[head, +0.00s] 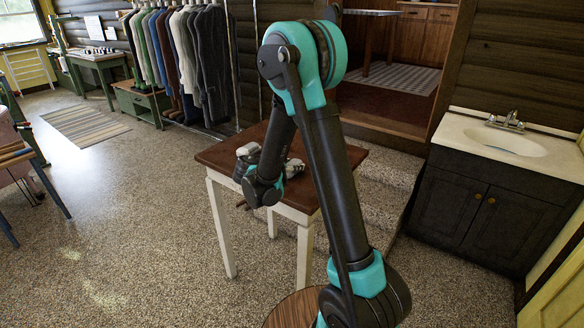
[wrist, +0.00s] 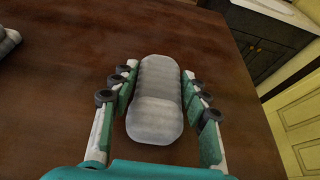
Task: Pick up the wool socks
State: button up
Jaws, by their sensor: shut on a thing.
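The wool socks (wrist: 157,98) show in the wrist view as a pale grey, rounded, ribbed bundle lying lengthwise between my fingers. My gripper (wrist: 160,80) is shut on them, with green and white fingers and dark rollers along both sides. The bundle is over the brown wooden top of a small table (wrist: 62,100); I cannot tell whether it touches the wood. In the head view my arm hides much of the gripper and the socks above the white-legged table (head: 222,157).
Another grey thing (wrist: 6,40) lies at the wrist view's left edge, partly cut off. A clothes rack (head: 185,60) stands behind the table at left. A sink cabinet (head: 485,210) is at right, with a step between. Open speckled floor (head: 130,220) lies left.

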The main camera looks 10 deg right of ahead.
notch_tip(320, 180, up, 19)
jog(key=n+t+y, duration=0.2)
jog(key=n, duration=0.1)
send_over(292, 164)
jog(key=w+d, duration=0.2)
jog(key=w, duration=0.1)
notch_tip(292, 164, down, 9)
jog(key=shift+w+f, duration=0.15)
jog(key=shift+f, duration=0.05)
jog(key=f+y, duration=0.1)
jog(key=f, duration=0.1)
jog(key=d+f+n+y, duration=0.1)
jog(key=f, duration=0.1)
jog(key=f+n+t+y, duration=0.1)
jog(key=f, duration=0.1)
jog(key=shift+d, duration=0.3)
jog(key=shift+d+f+n+y, duration=0.1)
jog(key=shift+f+n+y, duration=0.2)
jog(key=shift+f, duration=0.1)
